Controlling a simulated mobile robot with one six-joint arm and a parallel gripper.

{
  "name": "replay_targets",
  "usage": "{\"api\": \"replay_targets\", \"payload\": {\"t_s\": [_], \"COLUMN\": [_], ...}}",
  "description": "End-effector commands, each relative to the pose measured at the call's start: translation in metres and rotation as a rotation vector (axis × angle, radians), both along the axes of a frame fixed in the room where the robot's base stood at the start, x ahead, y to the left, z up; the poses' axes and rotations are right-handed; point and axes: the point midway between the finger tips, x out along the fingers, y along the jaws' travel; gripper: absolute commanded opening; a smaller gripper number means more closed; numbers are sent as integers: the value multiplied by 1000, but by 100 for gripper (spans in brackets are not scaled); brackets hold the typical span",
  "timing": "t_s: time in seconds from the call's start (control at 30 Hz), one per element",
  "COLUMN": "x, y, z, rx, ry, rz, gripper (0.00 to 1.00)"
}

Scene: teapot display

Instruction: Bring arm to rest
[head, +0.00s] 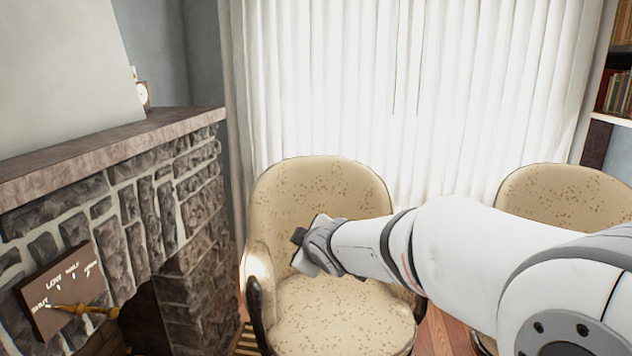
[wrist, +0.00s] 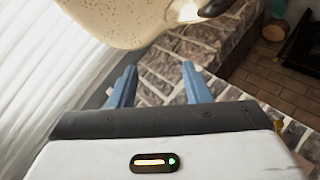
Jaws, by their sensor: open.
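My arm reaches in from the right in the head view, with my gripper (head: 303,252) in front of a cream speckled armchair (head: 320,195). In the wrist view, my gripper (wrist: 160,85) shows two blue fingers spread apart with nothing between them. The armchair (wrist: 120,20) also shows at the top of the wrist view, beyond the fingers. I cannot tell how far the gripper is from the chair. No teapot is in view.
A stone fireplace (head: 185,215) with a mantel stands at the left, bearing a brown dial panel (head: 70,285) with a brass-coloured handle (head: 85,310). A second armchair (head: 565,195) is at the right. White curtains (head: 400,90) hang behind. A bookshelf (head: 600,130) stands at the far right.

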Motion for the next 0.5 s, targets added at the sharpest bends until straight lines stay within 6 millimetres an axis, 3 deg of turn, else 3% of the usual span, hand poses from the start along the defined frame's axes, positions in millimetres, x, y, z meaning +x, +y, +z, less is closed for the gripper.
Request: {"api": "replay_targets", "payload": {"t_s": [0.03, 0.2, 0.33, 0.5], "x": [-18, -98, -172, -247], "y": [-34, -120, -158, -174], "z": [27, 46, 56, 62], "rx": [31, 159, 269, 378], "ry": [76, 355, 561, 767], "rz": [-114, -478, -727, -948], "gripper": [44, 44, 44, 44]}}
